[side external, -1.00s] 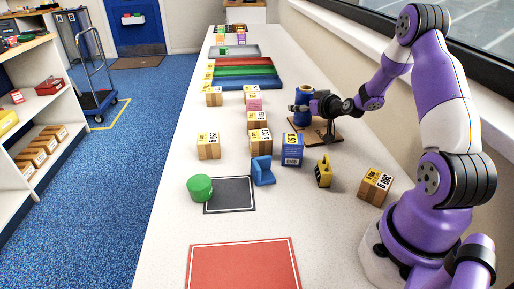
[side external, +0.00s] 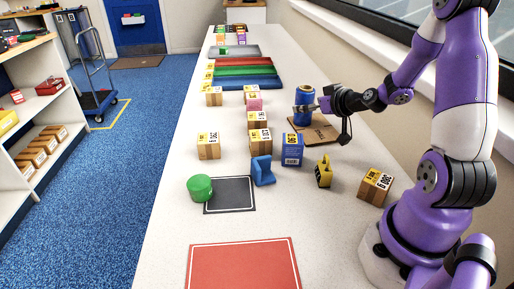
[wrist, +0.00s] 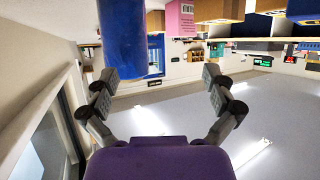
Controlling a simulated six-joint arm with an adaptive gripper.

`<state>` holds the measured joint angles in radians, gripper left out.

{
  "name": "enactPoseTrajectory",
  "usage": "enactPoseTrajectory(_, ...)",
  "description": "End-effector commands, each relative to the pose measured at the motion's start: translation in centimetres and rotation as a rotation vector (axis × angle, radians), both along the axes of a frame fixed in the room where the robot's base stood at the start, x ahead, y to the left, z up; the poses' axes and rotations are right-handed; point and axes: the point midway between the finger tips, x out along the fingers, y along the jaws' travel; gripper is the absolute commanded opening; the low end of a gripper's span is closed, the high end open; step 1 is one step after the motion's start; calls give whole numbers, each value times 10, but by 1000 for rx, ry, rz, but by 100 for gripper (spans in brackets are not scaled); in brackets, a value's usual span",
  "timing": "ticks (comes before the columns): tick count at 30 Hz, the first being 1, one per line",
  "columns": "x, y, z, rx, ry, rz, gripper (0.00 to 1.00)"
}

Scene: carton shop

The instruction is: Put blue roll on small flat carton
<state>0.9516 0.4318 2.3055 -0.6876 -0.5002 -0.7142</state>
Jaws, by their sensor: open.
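The blue roll (side external: 304,98) stands upright, and its lower end appears to rest on the far left part of the small flat brown carton (side external: 322,133). Whether its base sits fully on the carton cannot be told. My gripper (side external: 305,109) is open beside the roll, with its fingers reaching left at about mid height. In the wrist view the roll (wrist: 122,40) fills the upper left, close to one fingertip. The other finger of my gripper (wrist: 160,73) is well apart from it. The carton cannot be made out in the wrist view.
Several brown cartons (side external: 259,140) stand to the left. The window sill (side external: 370,65) runs along the right.

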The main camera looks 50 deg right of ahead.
Motion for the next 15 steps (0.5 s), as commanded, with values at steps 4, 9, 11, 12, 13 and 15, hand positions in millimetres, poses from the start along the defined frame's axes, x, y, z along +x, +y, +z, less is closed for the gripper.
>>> enactPoseTrajectory(4, 14, 89, 32, 0, 165, 243, 98)
enactPoseTrajectory(9, -29, 173, 63, 5, 407, 355, 98)
enactPoseTrajectory(11, -51, 191, 71, 15, 471, 350, 98)
enactPoseTrajectory(12, -65, 200, 76, 24, 504, 342, 98)
enactPoseTrajectory(13, -76, 205, 79, 32, 527, 334, 98)
enactPoseTrajectory(15, -97, 214, 84, 53, 566, 311, 98)
